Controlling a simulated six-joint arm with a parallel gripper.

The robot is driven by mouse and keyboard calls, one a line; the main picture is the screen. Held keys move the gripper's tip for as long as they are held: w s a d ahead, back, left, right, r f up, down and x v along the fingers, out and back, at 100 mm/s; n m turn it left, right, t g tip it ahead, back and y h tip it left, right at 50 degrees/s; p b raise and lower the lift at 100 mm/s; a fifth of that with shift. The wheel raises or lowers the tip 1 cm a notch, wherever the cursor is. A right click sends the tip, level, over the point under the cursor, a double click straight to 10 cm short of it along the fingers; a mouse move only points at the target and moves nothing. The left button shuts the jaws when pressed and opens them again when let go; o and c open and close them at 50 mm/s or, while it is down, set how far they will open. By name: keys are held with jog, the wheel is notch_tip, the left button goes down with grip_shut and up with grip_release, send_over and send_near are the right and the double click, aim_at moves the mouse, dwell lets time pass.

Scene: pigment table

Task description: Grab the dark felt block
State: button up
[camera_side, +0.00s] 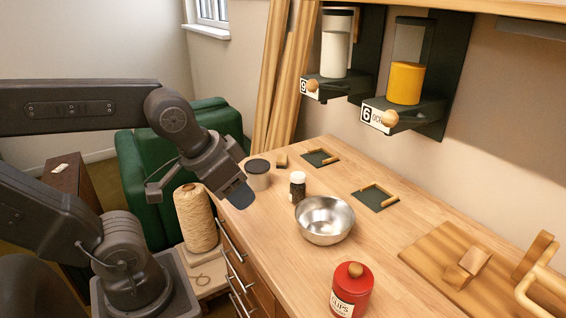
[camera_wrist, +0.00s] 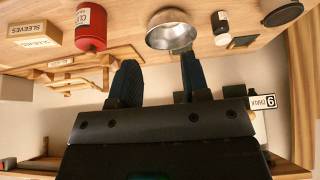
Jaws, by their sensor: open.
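A small block (camera_side: 281,161), dark with a brown wooden-looking part, sits on the wooden counter behind the dark-lidded pot in the side view. It looks like the felt block, but it is too small there to be sure. I cannot make it out in the wrist view. My gripper (camera_side: 238,193) is in the air at the counter's left edge, in front of the pot and apart from the block. In the wrist view my gripper (camera_wrist: 160,75) has its two dark fingers spread, with nothing between them.
Near the block stand the dark-lidded pot (camera_side: 258,174), a small dark jar (camera_side: 297,186) and a steel bowl (camera_side: 324,220). A red canister (camera_side: 351,290) is at the front. Two dark pads (camera_side: 320,158) (camera_side: 375,197) lie behind, below wall dispensers (camera_side: 405,84).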

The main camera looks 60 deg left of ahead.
jog(key=shift+o, duration=0.2)
jog(key=o, duration=0.4)
jog(key=w+a+r+n+g, duration=0.1)
jog(key=w+a+r, duration=0.25)
jog(key=w, duration=0.35)
jog(key=n+g, duration=0.5)
jog(key=n, duration=0.4)
send_over(282, 160)
notch_tip(282, 160, down, 10)
notch_tip(282, 160, down, 13)
jog(key=shift+a+r, duration=0.1)
jog(key=shift+a, duration=0.05)
